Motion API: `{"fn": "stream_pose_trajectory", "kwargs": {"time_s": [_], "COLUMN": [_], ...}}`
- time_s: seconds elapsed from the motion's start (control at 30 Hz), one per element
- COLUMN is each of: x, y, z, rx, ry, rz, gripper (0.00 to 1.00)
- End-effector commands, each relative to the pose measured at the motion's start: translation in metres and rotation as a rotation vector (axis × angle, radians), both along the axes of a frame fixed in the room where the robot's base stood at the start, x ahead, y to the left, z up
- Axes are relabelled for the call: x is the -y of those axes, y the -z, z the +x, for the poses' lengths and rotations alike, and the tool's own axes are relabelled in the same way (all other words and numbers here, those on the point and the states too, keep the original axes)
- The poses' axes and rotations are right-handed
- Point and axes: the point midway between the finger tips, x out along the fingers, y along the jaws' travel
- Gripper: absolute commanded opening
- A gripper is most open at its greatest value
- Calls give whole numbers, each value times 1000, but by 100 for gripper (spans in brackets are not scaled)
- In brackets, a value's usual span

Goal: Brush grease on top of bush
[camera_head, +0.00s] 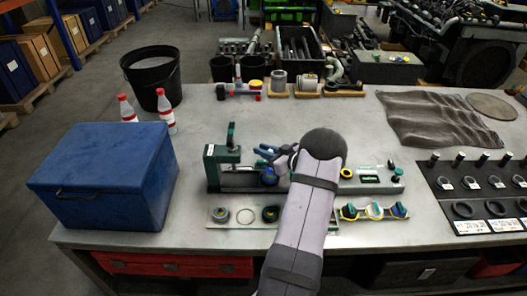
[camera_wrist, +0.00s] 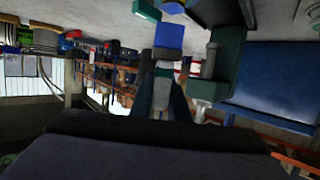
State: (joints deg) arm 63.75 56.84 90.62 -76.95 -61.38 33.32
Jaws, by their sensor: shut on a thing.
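My gripper (camera_head: 268,155) is low over the green fixture (camera_head: 213,170) on the bench, just right of its upright post. In the wrist view my gripper (camera_wrist: 163,90) is shut on a narrow grey and blue thing (camera_wrist: 168,38), which looks like the brush. My arm hides the fixture's middle, and no contact with the bush can be made out.
A large blue box (camera_head: 105,175) stands left of the fixture, with red-capped bottles (camera_head: 166,112) behind it. A black parts board (camera_head: 480,190) is at right. Bare bench lies behind the fixture.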

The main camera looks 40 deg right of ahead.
Motion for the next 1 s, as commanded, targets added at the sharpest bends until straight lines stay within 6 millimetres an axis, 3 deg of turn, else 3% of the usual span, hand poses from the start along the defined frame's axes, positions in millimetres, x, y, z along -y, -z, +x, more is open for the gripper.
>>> {"fn": "stream_pose_trajectory", "kwargs": {"time_s": [0.03,0.4,1.0], "x": [0,0,0], "y": [-10,-40,-43], "z": [0,0,0], "rx": [1,0,1], "ry": [0,0,0], "rz": [-1,1,0], "gripper": [0,0,0]}}
